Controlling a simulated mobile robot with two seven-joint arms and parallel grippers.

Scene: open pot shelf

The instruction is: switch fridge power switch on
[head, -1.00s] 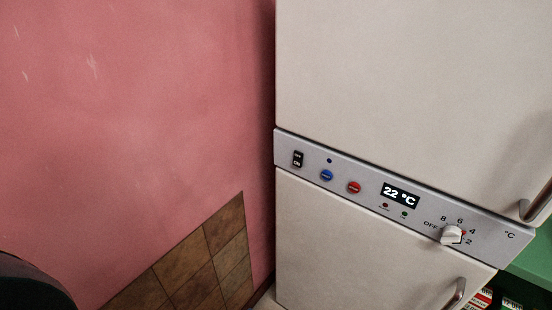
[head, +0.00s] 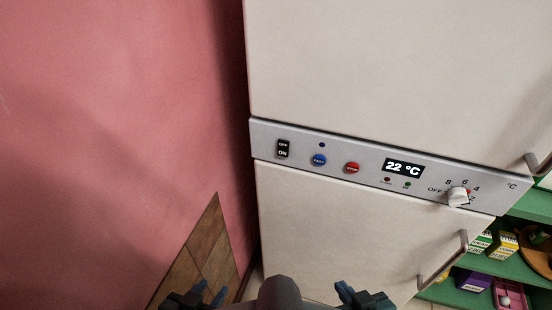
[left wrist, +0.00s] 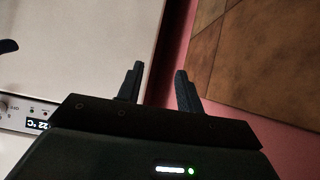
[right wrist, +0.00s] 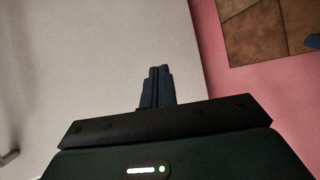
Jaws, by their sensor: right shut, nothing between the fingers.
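The fridge power switch (head: 282,148) is a small black rocker marked OFF above and ON below. It sits at the left end of the grey control panel (head: 440,178); I cannot tell which side is pressed. The panel's display (head: 403,168) reads 22 °C. My left gripper (head: 212,292) is open and empty, low in the head view, below and left of the switch and apart from it. It also shows in the left wrist view (left wrist: 159,70). My right gripper (head: 347,291) is low in front of the lower door; the right wrist view shows it shut and empty (right wrist: 159,70).
A blue button (head: 319,160) and a red button (head: 352,168) are right of the switch. A white dial (head: 457,196) is further right. Door handles (head: 443,262) stick out at the right. A pink wall (head: 110,120) stands left of the fridge. Green shelves (head: 515,266) hold boxes at the right.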

